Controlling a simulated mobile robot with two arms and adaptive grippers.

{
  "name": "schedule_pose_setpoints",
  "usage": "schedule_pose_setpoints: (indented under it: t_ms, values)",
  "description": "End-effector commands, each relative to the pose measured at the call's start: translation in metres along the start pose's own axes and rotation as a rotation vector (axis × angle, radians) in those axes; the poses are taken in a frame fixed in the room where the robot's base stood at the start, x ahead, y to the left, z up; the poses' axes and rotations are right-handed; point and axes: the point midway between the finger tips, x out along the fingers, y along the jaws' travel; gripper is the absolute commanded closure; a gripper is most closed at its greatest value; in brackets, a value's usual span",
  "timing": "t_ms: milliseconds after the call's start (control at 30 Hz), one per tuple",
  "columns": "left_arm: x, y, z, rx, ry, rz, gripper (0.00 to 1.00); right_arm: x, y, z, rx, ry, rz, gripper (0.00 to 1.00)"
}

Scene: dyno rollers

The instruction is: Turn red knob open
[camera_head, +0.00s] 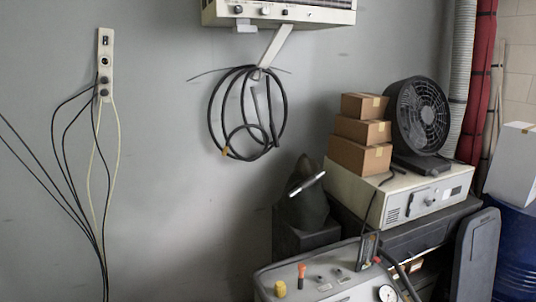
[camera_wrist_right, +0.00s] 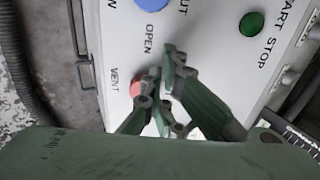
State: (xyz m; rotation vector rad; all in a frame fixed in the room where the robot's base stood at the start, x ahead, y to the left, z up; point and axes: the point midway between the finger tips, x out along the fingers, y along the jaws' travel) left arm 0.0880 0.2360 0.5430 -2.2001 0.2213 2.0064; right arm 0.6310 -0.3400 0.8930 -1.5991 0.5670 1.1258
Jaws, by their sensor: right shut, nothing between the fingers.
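In the right wrist view a red knob (camera_wrist_right: 137,88) sits on a white panel (camera_wrist_right: 112,30), beside the printed words OPEN and VENT. Part of the knob is hidden behind my right gripper. My right gripper (camera_wrist_right: 160,78) is shut and empty, with its fingertips over the panel just right of the red knob. I cannot tell whether a finger touches the knob. My left gripper is in neither view.
The panel also has a green button (camera_wrist_right: 251,24) and a blue knob (camera_wrist_right: 152,4). In the head view a control box with a yellow knob (camera_head: 280,288), an orange-red part (camera_head: 301,271) and a gauge (camera_head: 387,293) stands at the bottom. A fan (camera_head: 418,115) and boxes (camera_head: 360,155) stand behind.

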Motion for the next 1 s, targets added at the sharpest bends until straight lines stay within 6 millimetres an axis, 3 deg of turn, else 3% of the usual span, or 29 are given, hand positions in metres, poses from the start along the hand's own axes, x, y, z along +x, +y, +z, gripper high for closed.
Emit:
schedule_pose_setpoints:
  t_ms: [433, 700, 1000]
  values:
    - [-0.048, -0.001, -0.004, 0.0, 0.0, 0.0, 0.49, -0.037, -0.003, 0.003, 0.001, -0.004, 0.002, 1.0]
    - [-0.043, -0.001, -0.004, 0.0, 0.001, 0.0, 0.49, -0.057, 0.0, 0.003, -0.001, -0.005, 0.0, 1.0]
    - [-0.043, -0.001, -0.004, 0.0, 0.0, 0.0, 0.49, -0.059, 0.0, 0.004, 0.0, -0.006, 0.0, 1.0]
